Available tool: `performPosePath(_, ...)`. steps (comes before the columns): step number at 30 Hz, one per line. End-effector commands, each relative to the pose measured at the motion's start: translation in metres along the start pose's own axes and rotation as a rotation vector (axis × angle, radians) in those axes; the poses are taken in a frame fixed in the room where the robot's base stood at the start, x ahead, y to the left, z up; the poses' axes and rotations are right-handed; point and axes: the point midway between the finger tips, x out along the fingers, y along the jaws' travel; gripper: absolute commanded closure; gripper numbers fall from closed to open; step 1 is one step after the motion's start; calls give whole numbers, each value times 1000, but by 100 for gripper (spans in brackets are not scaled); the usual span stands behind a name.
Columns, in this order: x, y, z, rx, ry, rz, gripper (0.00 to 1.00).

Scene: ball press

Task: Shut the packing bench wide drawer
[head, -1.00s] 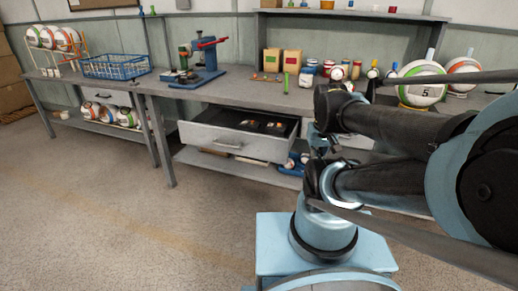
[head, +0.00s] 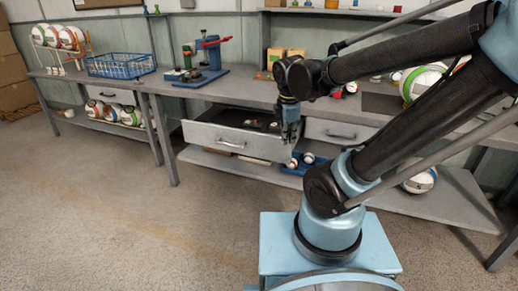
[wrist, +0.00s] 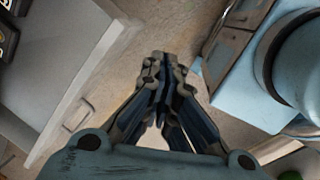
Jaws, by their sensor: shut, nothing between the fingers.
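The wide drawer (head: 222,140) of the packing bench is pulled out, with dark contents showing behind its light grey front. Its bar handle (head: 231,144) is at the middle of the front. My gripper (head: 291,142) points down near the drawer's right end in the head view. In the wrist view, the fingers (wrist: 162,65) are closed together and empty. The drawer front (wrist: 85,85) is to the left there, with its handle (wrist: 76,115) beside a visible gap of floor. The gripper looks apart from the drawer. My arm hides part of the bench top.
A second, shut drawer (head: 340,132) is right of the wide one. A lower shelf (head: 455,195) holds a blue tray (head: 300,166) and a ball (head: 420,181). A press (head: 205,60) and blue basket (head: 118,66) stand on the bench tops. The floor (head: 120,220) in front is clear.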

Motion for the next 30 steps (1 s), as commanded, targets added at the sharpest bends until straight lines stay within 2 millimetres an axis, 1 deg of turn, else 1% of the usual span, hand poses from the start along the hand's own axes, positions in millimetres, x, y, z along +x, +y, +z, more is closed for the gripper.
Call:
performPosePath(1,-3,8,-15,-132,-4,4,100)
performPosePath(6,-7,25,-57,-555,-23,12,100)
performPosePath(9,-8,31,-79,-758,-34,15,100)
performPosePath(12,-9,35,-97,-910,-43,18,100)
performPosePath(15,-9,36,-107,-1004,-49,19,100)
performPosePath(20,-6,37,-113,-1057,-53,19,100)
performPosePath(25,7,38,-112,-1055,-53,19,100)
performPosePath(30,26,39,-112,-1055,-53,19,100)
